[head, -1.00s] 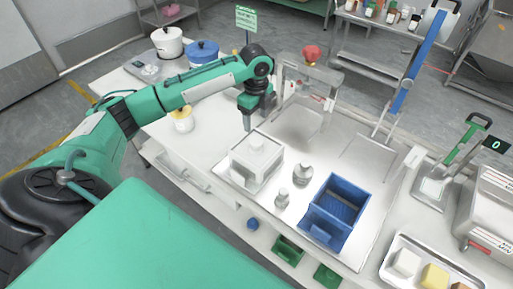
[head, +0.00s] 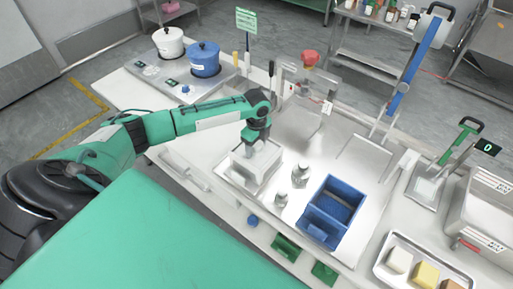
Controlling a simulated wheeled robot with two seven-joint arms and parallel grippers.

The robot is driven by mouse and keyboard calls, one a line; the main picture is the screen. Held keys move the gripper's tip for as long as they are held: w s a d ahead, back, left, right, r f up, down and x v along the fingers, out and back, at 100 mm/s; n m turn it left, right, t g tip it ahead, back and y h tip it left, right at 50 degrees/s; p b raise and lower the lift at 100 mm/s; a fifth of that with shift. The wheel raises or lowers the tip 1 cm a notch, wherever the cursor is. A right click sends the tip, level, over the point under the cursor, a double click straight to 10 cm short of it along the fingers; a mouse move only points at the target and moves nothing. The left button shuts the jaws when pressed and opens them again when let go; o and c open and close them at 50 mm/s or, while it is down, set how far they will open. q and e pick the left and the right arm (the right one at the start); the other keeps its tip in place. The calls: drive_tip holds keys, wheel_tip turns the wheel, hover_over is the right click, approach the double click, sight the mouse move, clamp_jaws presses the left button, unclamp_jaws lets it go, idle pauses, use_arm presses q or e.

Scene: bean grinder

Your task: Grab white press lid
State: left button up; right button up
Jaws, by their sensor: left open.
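The white press lid (head: 262,158) is a white block-like piece on top of the square white press box (head: 239,172), left of centre on the steel tray. My left gripper (head: 252,143) is open and points down right over the lid, at its top. The gripper covers the top of the lid, so I cannot tell whether the fingers are around the knob or touching it. My right gripper is not in view.
Two small metal weights (head: 299,174) and a blue two-part bin (head: 332,211) stand right of the press. A metal stand with a red knob (head: 310,59) is behind. A blue pot (head: 204,59) and white pot (head: 169,43) sit back left.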

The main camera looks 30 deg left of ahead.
use_arm(q)
drive_tip(key=c, duration=1.1)
drive_tip(key=shift+c, duration=0.2)
drive_tip(key=shift+r, duration=0.15)
